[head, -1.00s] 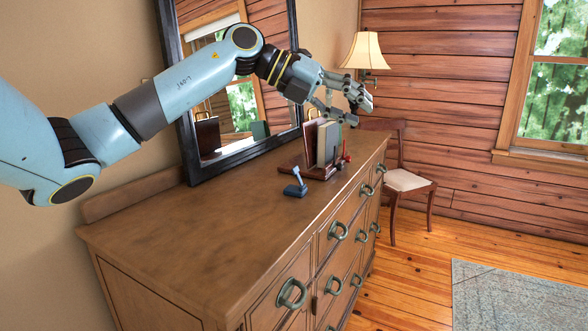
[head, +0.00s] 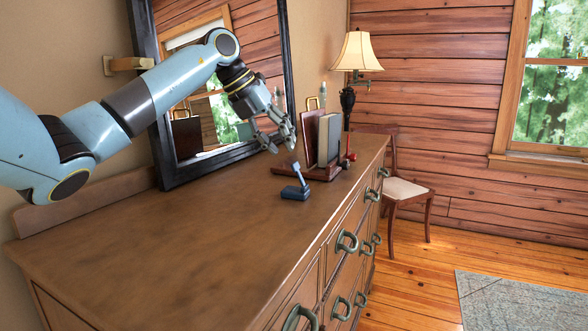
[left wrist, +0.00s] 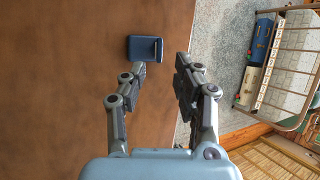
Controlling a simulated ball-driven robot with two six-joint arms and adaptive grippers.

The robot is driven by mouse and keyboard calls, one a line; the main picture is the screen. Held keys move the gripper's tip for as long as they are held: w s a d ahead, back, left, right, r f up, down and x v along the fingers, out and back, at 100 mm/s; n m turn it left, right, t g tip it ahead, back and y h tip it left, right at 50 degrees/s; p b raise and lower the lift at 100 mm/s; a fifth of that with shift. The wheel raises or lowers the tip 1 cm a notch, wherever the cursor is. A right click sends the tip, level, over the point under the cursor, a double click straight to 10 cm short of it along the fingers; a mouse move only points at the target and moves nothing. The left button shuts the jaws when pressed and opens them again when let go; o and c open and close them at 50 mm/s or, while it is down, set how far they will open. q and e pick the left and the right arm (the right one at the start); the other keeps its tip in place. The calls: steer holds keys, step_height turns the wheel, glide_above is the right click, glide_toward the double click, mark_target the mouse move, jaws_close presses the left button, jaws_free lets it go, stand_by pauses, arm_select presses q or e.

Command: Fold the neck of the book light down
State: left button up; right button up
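The book light (head: 295,193) is a small blue clip base with a lighter blue neck (head: 298,173) standing up from it, leaning slightly. It sits on the brown dresser top (head: 190,240), in front of the book rack. In the left wrist view the book light (left wrist: 142,48) is seen from above, just beyond the left fingertip. My left gripper (head: 281,145) points downward above and behind the book light in the head view, apart from it. Its fingers are spread with nothing between them, as the left wrist view (left wrist: 160,68) shows. My right gripper is in neither view.
A wooden book rack (head: 320,174) with books (head: 328,138) stands just behind the light. A lamp (head: 357,52) is at the dresser's far end. A framed mirror (head: 163,115) stands along the wall. The near dresser top is clear.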

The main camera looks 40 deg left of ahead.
mark_target(295, 162)
arm_select(q)
steer(key=x, duration=0.6)
steer(key=shift+w+f, duration=0.15)
steer(key=shift+w+d+f, duration=0.1)
steer(key=shift+w+f, duration=0.1)
steer(key=shift+f, duration=0.2)
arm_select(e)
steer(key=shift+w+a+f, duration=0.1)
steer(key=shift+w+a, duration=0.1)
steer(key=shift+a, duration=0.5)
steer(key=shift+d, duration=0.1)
arm_select(q)
jaws_close()
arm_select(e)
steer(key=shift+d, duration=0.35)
